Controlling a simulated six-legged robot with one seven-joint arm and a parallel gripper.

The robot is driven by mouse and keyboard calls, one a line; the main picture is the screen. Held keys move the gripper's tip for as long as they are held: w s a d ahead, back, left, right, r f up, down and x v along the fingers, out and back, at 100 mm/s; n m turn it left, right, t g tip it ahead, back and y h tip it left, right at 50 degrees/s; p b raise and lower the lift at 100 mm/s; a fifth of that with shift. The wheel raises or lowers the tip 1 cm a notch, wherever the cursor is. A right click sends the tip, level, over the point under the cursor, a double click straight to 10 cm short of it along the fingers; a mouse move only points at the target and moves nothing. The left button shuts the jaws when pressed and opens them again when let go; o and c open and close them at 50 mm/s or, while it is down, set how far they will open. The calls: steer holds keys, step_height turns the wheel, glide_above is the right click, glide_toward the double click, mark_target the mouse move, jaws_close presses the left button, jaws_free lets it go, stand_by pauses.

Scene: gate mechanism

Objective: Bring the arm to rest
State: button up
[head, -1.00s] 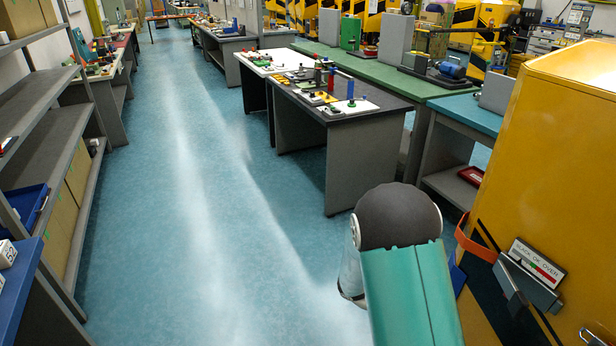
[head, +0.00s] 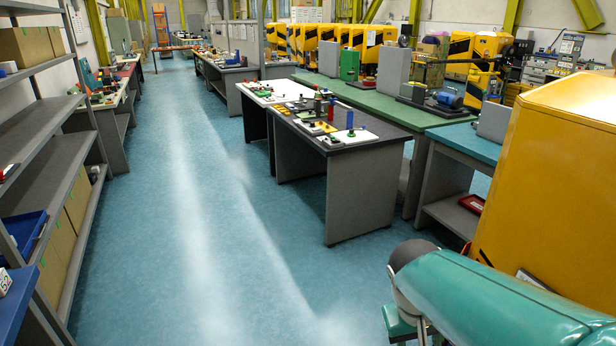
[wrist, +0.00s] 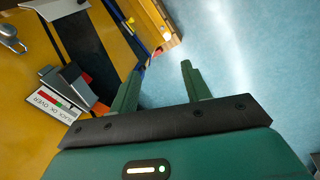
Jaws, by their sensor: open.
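My gripper (wrist: 160,88) shows in the wrist view with its two green fingers spread apart and nothing between them. It is over the blue floor, to the right of a yellow cabinet (wrist: 28,95). In the head view, my teal arm crosses the lower right corner, in front of the yellow cabinet (head: 550,185).
In the wrist view, a sign with black letters (wrist: 52,103) and a metal bracket (wrist: 88,98) stick out from the yellow cabinet, left of my gripper. A grey table (head: 365,190) with small parts stands ahead. A metal shelf (head: 45,185) lines the left. The aisle floor (head: 220,240) is clear.

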steer(key=s+a+r+t+y, duration=0.2)
steer(key=s+a+r+t, duration=0.2)
steer(key=s+r, duration=0.2)
steer(key=shift+r+m+t+y, duration=0.3)
steer(key=shift+r+y, duration=0.1)
steer(key=shift+r, duration=0.45)
